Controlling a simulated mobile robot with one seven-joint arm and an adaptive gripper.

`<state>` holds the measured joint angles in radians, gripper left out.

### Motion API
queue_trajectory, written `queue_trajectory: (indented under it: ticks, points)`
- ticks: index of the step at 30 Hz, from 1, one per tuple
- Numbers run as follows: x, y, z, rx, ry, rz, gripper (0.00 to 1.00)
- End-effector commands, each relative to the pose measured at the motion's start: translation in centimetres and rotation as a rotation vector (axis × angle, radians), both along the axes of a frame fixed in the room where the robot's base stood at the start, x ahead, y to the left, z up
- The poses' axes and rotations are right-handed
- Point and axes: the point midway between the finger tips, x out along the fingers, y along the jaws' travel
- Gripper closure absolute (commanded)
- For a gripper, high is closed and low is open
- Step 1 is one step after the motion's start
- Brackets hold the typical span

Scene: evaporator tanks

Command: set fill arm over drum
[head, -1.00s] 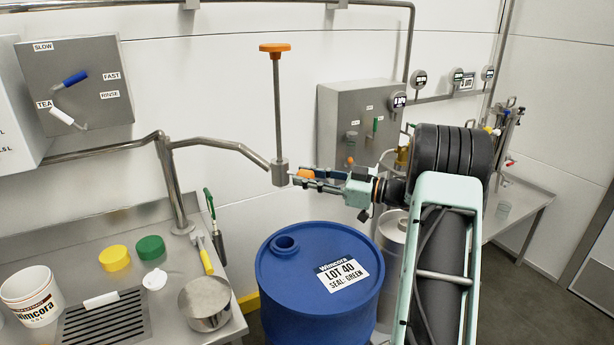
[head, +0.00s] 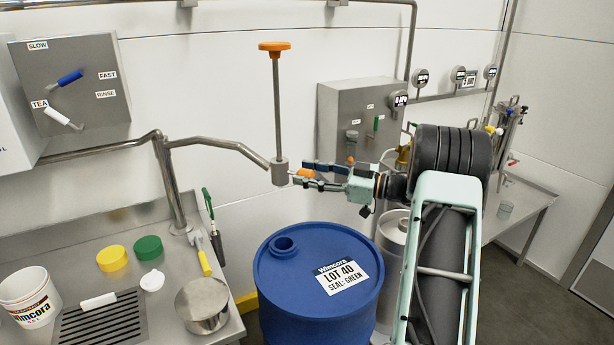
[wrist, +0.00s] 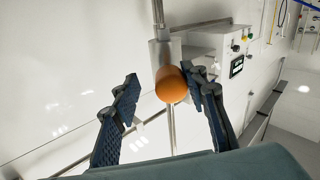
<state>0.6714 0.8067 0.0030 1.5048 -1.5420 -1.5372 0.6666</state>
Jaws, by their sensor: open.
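The fill arm (head: 215,143) is a bent steel pipe from a post on the left bench. Its end block (head: 280,172) carries a tall rod with an orange knob (head: 271,47) and a short orange side grip (head: 304,173). The blue drum (head: 320,305), labelled LOT 40, stands below. Its bung opening (head: 284,245) appears under the end block in the head view; exact alignment is unclear. My gripper (head: 303,173) is open at the side grip. In the wrist view, the orange grip (wrist: 171,84) sits end-on between the spread fingers (wrist: 165,88), closer to the right finger.
The left bench holds a steel pot (head: 203,305), yellow (head: 112,258) and green (head: 149,248) lids and a white bucket (head: 30,297). A grey control box (head: 345,120) is on the wall behind my gripper. A steel keg (head: 392,235) stands behind the drum.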

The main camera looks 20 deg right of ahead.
Motion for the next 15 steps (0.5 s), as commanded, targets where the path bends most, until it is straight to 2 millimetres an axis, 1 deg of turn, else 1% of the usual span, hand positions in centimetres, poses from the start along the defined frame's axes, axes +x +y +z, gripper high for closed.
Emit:
queue_trajectory:
  ticks: [9,11,15]
  points:
    - [-0.3,-0.1,-0.2,0.002,0.003,0.004,0.58]
    - [-0.6,-0.5,-0.2,0.002,0.003,0.003,0.58]
    - [-2.1,-2.4,-0.2,0.001,0.004,0.001,0.58]
